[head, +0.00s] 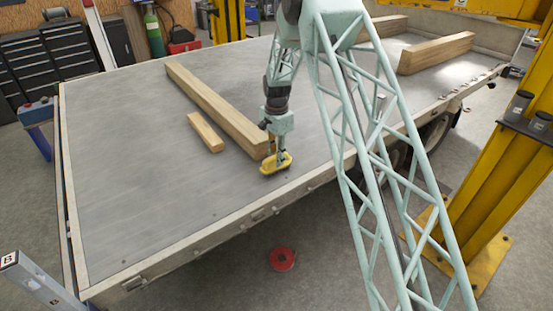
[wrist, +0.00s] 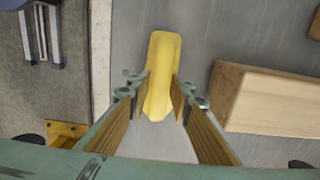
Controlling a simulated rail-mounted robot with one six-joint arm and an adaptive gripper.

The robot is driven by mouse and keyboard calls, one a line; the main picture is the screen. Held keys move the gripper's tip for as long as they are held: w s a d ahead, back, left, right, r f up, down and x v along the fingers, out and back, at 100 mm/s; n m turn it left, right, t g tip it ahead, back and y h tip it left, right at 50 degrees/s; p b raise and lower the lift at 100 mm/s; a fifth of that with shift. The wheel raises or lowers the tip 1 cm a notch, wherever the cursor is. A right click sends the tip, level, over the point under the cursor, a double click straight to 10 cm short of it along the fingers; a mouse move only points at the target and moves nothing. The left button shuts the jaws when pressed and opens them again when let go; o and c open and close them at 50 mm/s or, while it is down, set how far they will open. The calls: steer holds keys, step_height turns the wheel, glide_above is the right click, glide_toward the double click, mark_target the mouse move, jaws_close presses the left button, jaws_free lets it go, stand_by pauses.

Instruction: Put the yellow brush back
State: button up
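The yellow brush (head: 276,164) is on or just above the grey trailer bed (head: 120,150), close to its front edge, below my gripper (head: 270,143). In the wrist view the brush (wrist: 163,62) lies lengthwise between the two fingers of my gripper (wrist: 162,80). The fingertips are at either side of its raised handle, very close to it. I cannot tell whether they press on it. The underside of the brush is hidden. No marked place for the brush can be made out.
A long wooden beam (head: 215,108) and a short wood block (head: 206,132) lie on the bed left of my gripper. More beams (head: 436,52) lie at the far right. A red round object (head: 282,258) is on the floor in front. The left part of the bed is clear.

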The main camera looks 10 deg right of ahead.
steer(key=shift+o, duration=1.1)
steer(key=shift+r, duration=0.2)
step_height(320, 180, up, 11)
steer(key=shift+f+p, duration=0.2)
steer(key=shift+p, duration=1.05)
steer(key=shift+r, duration=0.65)
steer(key=shift+r, duration=0.15)
